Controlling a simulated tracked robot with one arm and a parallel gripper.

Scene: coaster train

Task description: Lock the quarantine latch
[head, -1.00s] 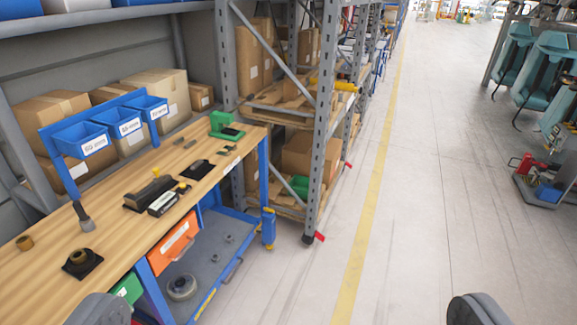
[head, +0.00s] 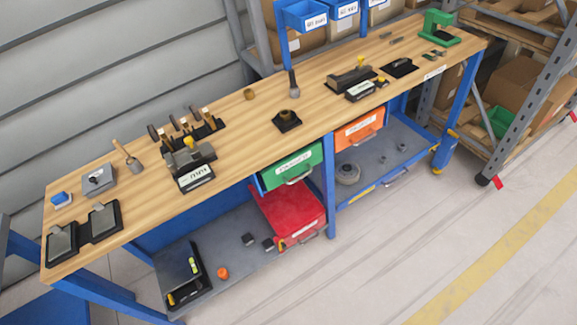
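No quarantine latch can be made out, and no label here reads clearly as quarantine. A red drawer or box (head: 290,212) with a pale label and a handle on its front sits below a green drawer (head: 292,168), at the lower shelf of the wooden-topped workbench (head: 228,127). Its lid or top looks flat and red; I cannot tell whether a latch is on it. An orange drawer (head: 358,131) is to the right of the green one. My gripper is out of the picture.
The bench top holds a green press (head: 438,28), black fixtures (head: 287,120), a tool rack (head: 190,130), a brush and a grey box (head: 99,180). The lower shelf (head: 230,262) holds a black tray (head: 182,272) and an orange piece (head: 222,273). Clear floor lies in front, with a yellow line (head: 465,278).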

